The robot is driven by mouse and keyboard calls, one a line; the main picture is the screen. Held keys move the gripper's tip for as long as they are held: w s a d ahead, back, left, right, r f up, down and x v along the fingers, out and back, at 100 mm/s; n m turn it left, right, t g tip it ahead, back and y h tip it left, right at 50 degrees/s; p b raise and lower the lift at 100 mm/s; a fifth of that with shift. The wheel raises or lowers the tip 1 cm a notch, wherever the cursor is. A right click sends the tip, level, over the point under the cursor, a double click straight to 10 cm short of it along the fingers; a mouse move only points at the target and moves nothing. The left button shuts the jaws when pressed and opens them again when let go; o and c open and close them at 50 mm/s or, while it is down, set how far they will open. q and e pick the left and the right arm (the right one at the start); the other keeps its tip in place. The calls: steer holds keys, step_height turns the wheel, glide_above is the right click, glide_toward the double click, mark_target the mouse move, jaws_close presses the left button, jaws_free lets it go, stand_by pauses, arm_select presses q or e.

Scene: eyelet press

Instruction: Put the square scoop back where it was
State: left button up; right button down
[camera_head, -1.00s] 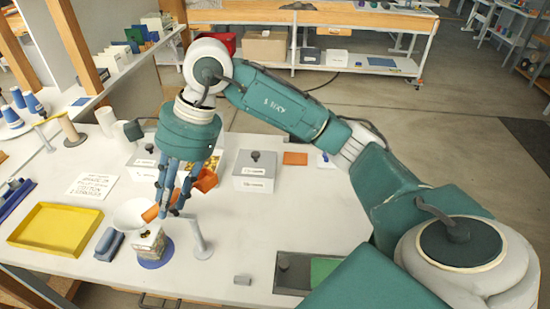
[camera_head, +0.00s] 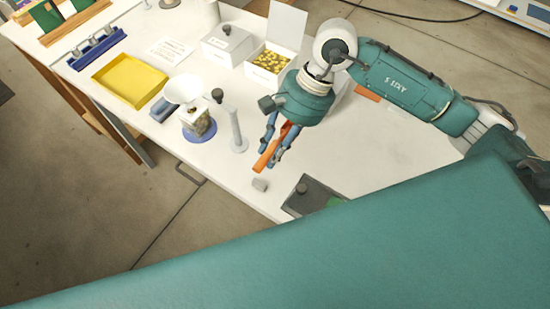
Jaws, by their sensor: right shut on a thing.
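My right gripper (camera_head: 268,155) is shut on the orange scoop (camera_head: 262,161), holding it over the table's front part. The scoop is tilted, its orange end pointing down towards the front left. Part of it is hidden by the fingers, so its square shape cannot be made out. A flat orange patch (camera_head: 366,93) lies on the table behind the right arm, partly hidden. A white box (camera_head: 263,79) with its lid up holds many small yellow pieces, behind the gripper. My left gripper is not in view.
A white funnel (camera_head: 183,89) stands over a jar on a blue base (camera_head: 199,136). A grey post (camera_head: 237,130) stands left of the gripper. A yellow tray (camera_head: 130,82) sits left.

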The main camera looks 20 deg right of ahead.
step_height(320, 180, down, 3)
steer(key=shift+a+r, duration=0.1)
step_height(320, 180, down, 4)
steer(key=shift+p, duration=0.75)
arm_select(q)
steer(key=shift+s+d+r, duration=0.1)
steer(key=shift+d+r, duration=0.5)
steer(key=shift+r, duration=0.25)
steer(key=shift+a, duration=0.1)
arm_select(e)
steer(key=shift+f, duration=0.25)
steer(key=c, duration=1.4)
jaws_free()
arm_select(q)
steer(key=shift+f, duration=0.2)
